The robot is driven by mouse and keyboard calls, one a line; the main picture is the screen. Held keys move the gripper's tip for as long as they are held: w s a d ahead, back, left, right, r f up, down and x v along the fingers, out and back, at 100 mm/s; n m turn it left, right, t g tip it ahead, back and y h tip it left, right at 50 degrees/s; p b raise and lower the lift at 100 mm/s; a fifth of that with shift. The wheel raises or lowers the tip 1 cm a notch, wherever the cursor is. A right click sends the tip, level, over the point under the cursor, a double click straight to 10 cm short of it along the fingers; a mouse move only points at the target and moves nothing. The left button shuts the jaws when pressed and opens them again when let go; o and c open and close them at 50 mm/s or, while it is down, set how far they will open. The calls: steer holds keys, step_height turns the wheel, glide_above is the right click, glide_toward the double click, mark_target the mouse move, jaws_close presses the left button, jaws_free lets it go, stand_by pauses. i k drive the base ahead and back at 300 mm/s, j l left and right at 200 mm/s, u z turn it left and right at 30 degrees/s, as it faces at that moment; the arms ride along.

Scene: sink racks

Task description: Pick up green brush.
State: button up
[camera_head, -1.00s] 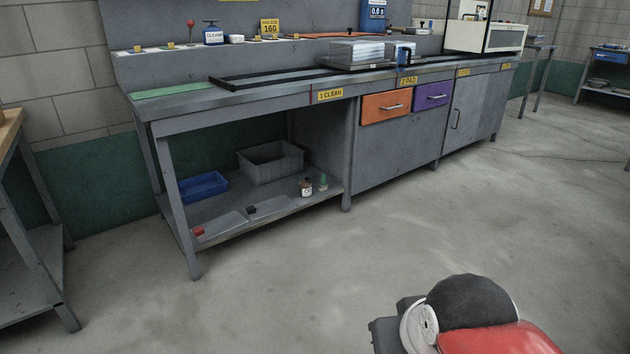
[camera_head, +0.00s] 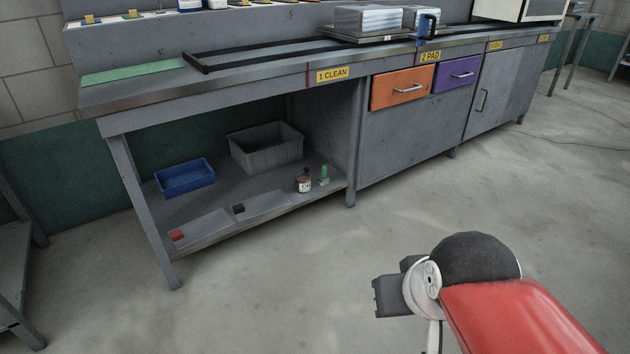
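A small green upright thing that looks like the green brush (camera_head: 324,173) stands on the lower shelf of the workbench, near its right front edge. It is too small to make out bristles. A brown bottle with a white label (camera_head: 304,181) stands just left of it. A dark grey block at the end of my red and white arm, apparently my gripper (camera_head: 388,295), shows at the lower right over the floor. It is well apart from the brush, in front of the bench. Its fingers cannot be made out.
The lower shelf (camera_head: 218,208) also holds a blue tray (camera_head: 185,177), a grey bin (camera_head: 266,148) and two flat grey pieces with red and black blocks. A bench leg (camera_head: 351,150) stands right of the brush. The bench top overhangs the shelf. The floor in front is clear.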

mark_target(324, 180)
steer(key=i+j+z, duration=0.1)
steer(key=z, duration=0.25)
steer(key=i+j+z, duration=0.15)
steer(key=z, duration=0.2)
steer(key=i+j+z, duration=0.35)
steer(key=i+j, duration=0.2)
steer(key=j, duration=0.15)
steer(key=i+j+z, duration=0.1)
steer(key=j, duration=0.2)
steer(key=i+j, duration=0.2)
steer(key=j, duration=0.15)
steer(key=i+j+z, duration=0.1)
steer(key=j, duration=0.25)
steer(key=i, duration=0.6)
